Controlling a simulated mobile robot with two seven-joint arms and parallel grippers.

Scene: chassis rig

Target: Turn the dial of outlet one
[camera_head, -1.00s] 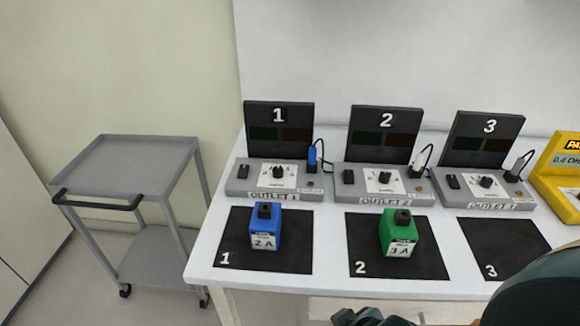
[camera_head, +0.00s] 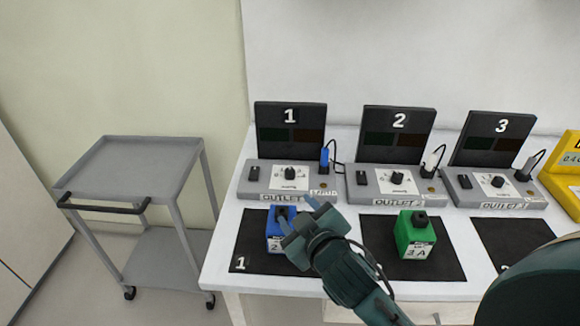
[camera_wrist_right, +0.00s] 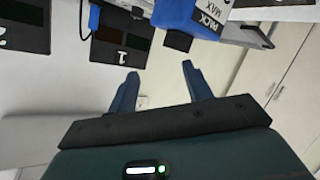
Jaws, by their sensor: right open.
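Outlet one is a grey box (camera_head: 258,190) with a dark upright panel (camera_head: 290,106) marked 1. Its black dial (camera_head: 290,174) sits on a white scale plate and shows clear of the gripper. My right gripper (camera_head: 299,211) is open and empty, in front of outlet one and over the blue block (camera_head: 274,244), partly hiding it. In the right wrist view its two fingers (camera_wrist_right: 160,85) are spread, with the blue block (camera_wrist_right: 190,14) near the top edge; the dial is not clear there. My left gripper is not in view.
Outlets two (camera_head: 400,200) and three (camera_head: 497,202) stand to the right. A green block (camera_head: 414,237) sits on mat two (camera_head: 375,238). A yellow device (camera_head: 567,190) is at the right edge. A grey cart (camera_head: 140,160) stands left of the table.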

